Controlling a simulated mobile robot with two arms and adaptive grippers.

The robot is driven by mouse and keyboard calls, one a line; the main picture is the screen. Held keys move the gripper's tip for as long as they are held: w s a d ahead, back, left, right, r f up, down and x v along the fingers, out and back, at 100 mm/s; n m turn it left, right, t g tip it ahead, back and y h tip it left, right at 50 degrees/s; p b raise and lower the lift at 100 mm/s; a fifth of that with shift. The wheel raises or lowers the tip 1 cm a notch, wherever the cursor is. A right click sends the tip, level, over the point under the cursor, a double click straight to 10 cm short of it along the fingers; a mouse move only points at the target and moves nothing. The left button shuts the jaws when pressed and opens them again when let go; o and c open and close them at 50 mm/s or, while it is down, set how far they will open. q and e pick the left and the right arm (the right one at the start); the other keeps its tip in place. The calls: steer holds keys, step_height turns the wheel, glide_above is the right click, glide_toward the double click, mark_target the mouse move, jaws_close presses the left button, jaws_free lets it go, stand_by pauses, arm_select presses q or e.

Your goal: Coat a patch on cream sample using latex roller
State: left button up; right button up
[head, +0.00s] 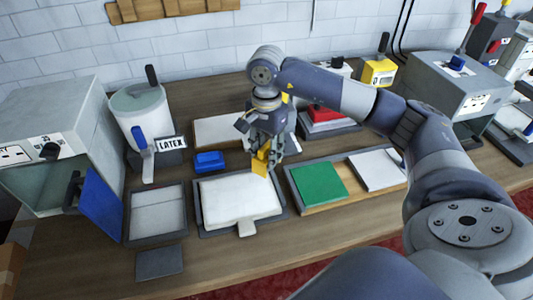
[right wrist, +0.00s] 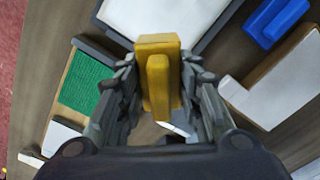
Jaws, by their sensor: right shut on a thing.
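A cream sample (head: 232,203) lies flat in a dark tray at the front middle of the bench. It also shows at the top of the right wrist view (right wrist: 165,15). My right gripper (head: 262,155) is shut on a yellow tool (head: 260,164), above the back right edge of the sample. In the right wrist view the yellow tool (right wrist: 158,75) sits between the fingers; its working end is mostly hidden. A blue-handled tool with a pale lower part (head: 146,160) stands upright by the latex pot (head: 138,108), beside a LATEX label (head: 171,143). My left gripper is out of view.
A framed board with a green piece (head: 318,184) and a white piece (head: 376,170) lies to the right. A small blue block (head: 209,161) sits behind the sample. A grey-lined tray (head: 158,212) is at left. Machines (head: 50,130) stand at both sides.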

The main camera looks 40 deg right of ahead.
mark_target(268, 145)
steer(key=shift+d+r+p, duration=0.15)
steer(key=shift+r+p, duration=0.25)
steer(key=shift+r, duration=0.5)
steer(key=shift+r+p, duration=0.3)
steer(key=shift+r, duration=0.3)
